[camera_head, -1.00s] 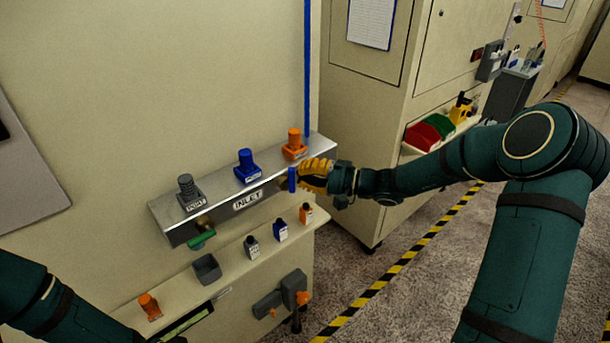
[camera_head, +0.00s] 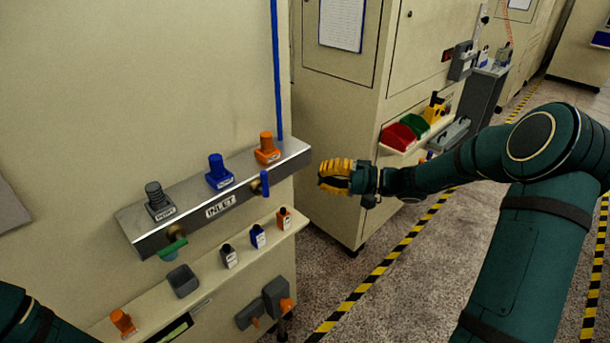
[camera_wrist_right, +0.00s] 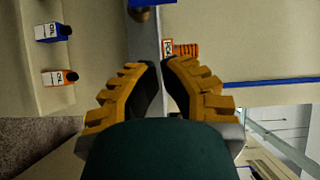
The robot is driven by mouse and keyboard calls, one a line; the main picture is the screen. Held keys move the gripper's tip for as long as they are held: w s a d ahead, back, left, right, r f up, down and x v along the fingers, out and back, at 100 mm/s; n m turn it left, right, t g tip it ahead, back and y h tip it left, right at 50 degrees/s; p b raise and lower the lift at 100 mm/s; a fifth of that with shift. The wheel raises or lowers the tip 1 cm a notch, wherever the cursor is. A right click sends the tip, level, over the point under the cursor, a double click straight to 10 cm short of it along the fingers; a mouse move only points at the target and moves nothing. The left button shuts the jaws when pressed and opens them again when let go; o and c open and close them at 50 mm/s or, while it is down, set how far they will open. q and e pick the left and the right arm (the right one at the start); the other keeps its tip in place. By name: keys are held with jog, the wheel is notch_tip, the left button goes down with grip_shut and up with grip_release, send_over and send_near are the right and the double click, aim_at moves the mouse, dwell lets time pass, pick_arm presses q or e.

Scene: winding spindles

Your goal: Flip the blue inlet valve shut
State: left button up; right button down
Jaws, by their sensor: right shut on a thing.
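The blue inlet valve handle (camera_head: 265,183) stands upright on the front of the metal ledge marked INLET (camera_head: 292,153), near its right end. In the right wrist view a bit of the blue handle (camera_wrist_right: 158,2) shows at the top edge beside a brass fitting. My right gripper (camera_head: 322,176) is to the right of the handle, apart from it. In the wrist view its yellow fingers (camera_wrist_right: 160,66) are drawn close together with a narrow gap at the tips, and no held object shows. My left gripper is out of view; only part of that arm shows at lower left.
Grey, blue and orange fittings (camera_head: 219,172) stand on the ledge. A green handle (camera_head: 173,248) sits at its left end. A cabinet (camera_head: 345,105) stands behind my right gripper.

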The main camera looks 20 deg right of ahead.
jog(key=shift+v, duration=1.1)
jog(key=shift+w+d+f, duration=0.1)
jog(key=shift+f, duration=0.05)
